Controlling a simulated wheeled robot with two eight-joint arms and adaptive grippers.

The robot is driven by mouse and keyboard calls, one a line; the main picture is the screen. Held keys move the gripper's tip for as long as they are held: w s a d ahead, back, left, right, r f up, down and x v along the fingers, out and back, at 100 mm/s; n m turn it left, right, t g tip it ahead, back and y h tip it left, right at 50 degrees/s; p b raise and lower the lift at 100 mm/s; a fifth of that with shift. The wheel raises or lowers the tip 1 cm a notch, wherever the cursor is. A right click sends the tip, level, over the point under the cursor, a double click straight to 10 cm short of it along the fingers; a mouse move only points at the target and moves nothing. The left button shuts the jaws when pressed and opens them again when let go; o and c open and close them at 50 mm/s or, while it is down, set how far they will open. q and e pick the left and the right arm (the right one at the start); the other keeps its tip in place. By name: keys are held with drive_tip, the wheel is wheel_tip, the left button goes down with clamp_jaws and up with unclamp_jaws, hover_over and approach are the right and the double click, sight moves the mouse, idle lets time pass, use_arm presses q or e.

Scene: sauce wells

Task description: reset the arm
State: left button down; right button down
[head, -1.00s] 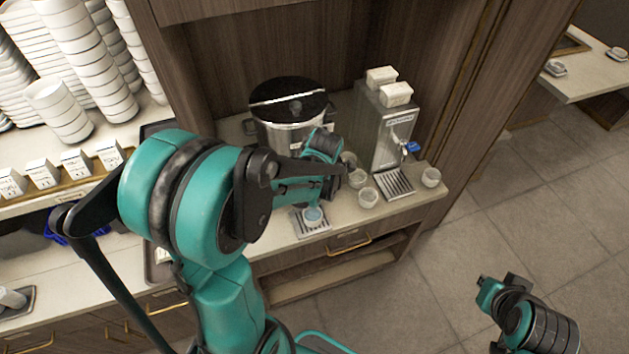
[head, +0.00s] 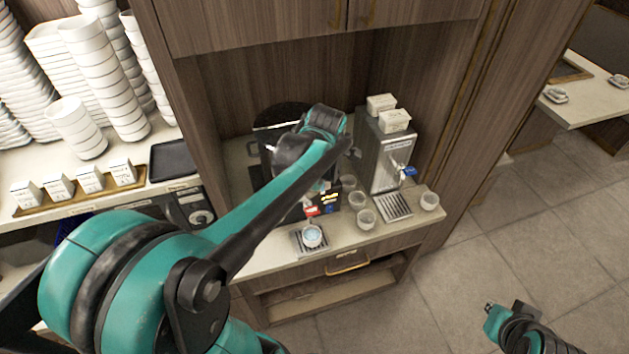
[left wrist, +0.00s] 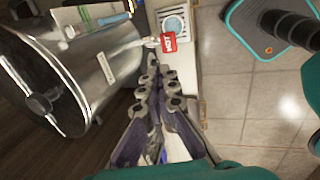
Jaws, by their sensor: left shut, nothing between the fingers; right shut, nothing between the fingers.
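My left arm comes in from the left in the head view and reaches over the counter (head: 262,262), in front of the steel urn. Its gripper is mostly hidden there by the arm. In the left wrist view the left gripper (left wrist: 160,82) is shut and empty, close beside the steel urn (left wrist: 88,72) and its red-tagged tap (left wrist: 168,43). My right gripper (head: 490,310) is shut and empty over the floor at the lower right, away from the counter.
A cup (head: 312,236) stands on a drip tray below the urn. Several clear cups (head: 366,218) stand near the steel dispenser (head: 391,160). White bowls (head: 102,70) are stacked at the left. The floor (head: 545,225) at the right is open.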

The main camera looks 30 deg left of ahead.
use_arm(q)
drive_tip(key=shift+a, duration=0.2)
use_arm(e)
drive_tip(key=shift+a, duration=0.2)
drive_tip(key=shift+d, duration=0.1)
